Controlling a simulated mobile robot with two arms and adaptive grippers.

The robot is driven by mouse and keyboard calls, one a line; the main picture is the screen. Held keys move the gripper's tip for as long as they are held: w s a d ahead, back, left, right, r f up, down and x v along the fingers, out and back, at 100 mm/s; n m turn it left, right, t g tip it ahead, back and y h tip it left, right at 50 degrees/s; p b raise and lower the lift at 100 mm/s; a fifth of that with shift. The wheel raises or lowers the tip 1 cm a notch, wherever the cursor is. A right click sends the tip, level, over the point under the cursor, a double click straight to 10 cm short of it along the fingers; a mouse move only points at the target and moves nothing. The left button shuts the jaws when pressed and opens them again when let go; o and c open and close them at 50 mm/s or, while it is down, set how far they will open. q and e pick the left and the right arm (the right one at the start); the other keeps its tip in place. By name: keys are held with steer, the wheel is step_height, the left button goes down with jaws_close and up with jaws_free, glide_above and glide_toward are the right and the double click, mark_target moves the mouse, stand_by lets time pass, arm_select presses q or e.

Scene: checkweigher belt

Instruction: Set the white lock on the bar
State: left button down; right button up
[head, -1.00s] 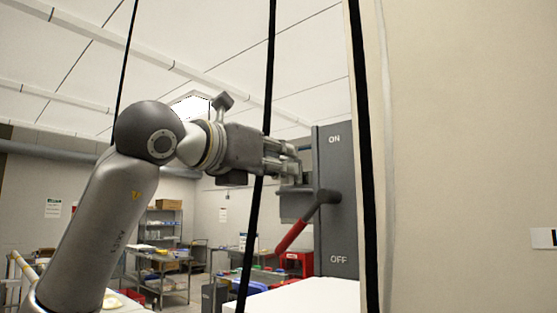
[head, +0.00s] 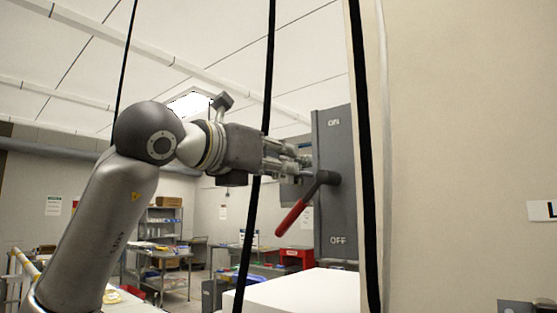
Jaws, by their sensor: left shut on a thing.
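My left gripper (head: 296,160) reaches in from the left. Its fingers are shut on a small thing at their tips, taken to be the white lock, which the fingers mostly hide. The tips are at the left side of a grey switch box (head: 335,130) marked ON above and OFF below. A lever with a red handle (head: 291,217) slants down and left from the box. A grey block (head: 289,193) is just below the fingertips, beside the lever's pivot; I cannot tell whether it is the bar. My right gripper is not in view.
A beige wall (head: 470,120) fills the right side. A white surface (head: 300,292) lies below the box. Dark upright strips cross the view. Shelves (head: 163,225) and a red bin (head: 297,256) stand further back.

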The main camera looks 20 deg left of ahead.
arm_select(q)
steer(key=shift+f, duration=0.3)
steer(key=c, duration=1.2)
jaws_free()
steer(key=shift+r, duration=0.1)
steer(key=shift+c, duration=0.2)
steer(key=v, duration=1.2)
